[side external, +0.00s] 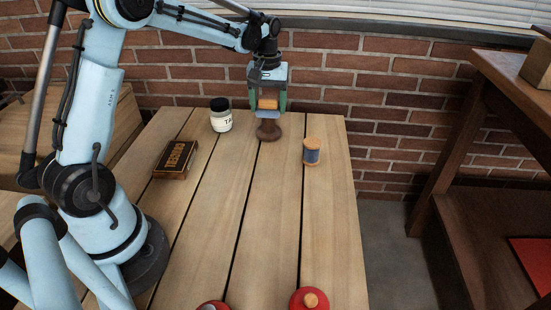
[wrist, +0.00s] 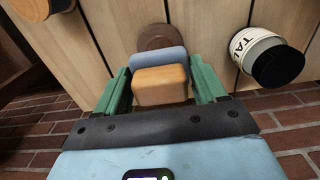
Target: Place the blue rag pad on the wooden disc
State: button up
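The blue rag pad (wrist: 158,58) is a blue-grey slab under an orange-tan wooden block (side external: 268,103). My gripper (side external: 268,104) points down with its green fingers on either side of this block; they look closed against its sides. In the wrist view my gripper (wrist: 160,82) has the block between its fingers.
A white jar with black lid (side external: 221,117) stands left of the brown piece. A blue-banded cylinder with wooden top (side external: 312,151) stands to the right. A dark box (side external: 176,159) lies further left. Two red round things (side external: 309,299) are at the front edge. The plank table's middle is clear.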

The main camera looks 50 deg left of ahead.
aim_at(268, 97)
jog(key=o, duration=0.4)
jog(key=shift+c, duration=0.2)
notch_tip(268, 97, up, 12)
jog(key=s+d+m+t, duration=0.4)
jog(key=s+d+m, duration=0.1)
jog(key=s+d, duration=0.35)
jog(key=s+d+f+m+t, duration=0.3)
jog(key=s+d+f+m, duration=0.1)
jog(key=s, duration=0.3)
jog(key=shift+s+d+f, duration=0.2)
jog(key=shift+d+f, duration=0.6)
jog(key=shift+d, duration=0.1)
